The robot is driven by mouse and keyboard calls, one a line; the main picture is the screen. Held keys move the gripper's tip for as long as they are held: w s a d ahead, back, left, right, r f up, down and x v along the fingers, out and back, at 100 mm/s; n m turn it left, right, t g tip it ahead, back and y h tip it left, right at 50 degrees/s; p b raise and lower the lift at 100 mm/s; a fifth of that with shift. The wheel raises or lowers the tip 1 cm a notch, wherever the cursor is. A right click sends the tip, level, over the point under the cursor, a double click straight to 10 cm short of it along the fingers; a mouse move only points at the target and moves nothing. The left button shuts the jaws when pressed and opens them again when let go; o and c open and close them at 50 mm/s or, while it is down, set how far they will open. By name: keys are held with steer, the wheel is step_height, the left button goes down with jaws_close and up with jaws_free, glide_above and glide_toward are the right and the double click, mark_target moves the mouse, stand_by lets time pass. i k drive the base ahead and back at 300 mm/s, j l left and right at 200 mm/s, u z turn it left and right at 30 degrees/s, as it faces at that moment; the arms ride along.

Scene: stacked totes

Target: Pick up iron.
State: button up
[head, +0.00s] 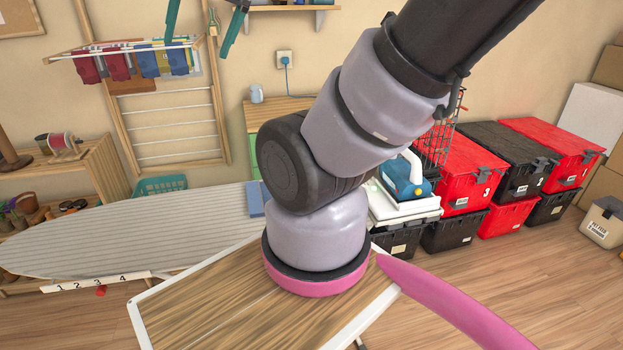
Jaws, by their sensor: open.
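The iron (405,179) is teal-blue with a pale handle. It sits upright on a white stand or board (402,208) right of centre, beyond my arm. My arm comes down from the top right and covers the middle of the view, ending in a pink ring over a wooden tabletop. The iron's left side is close to my arm's outline in the picture.
A wood-topped table with white edges (186,312) stands in front. A grey ironing board (120,236) lies at left. Red and black totes (470,172) are stacked at right, beside a wire rack (440,135). A pink curved piece (450,302) crosses the lower right.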

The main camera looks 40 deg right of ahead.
mark_target(401, 179)
steer(key=z, duration=1.95)
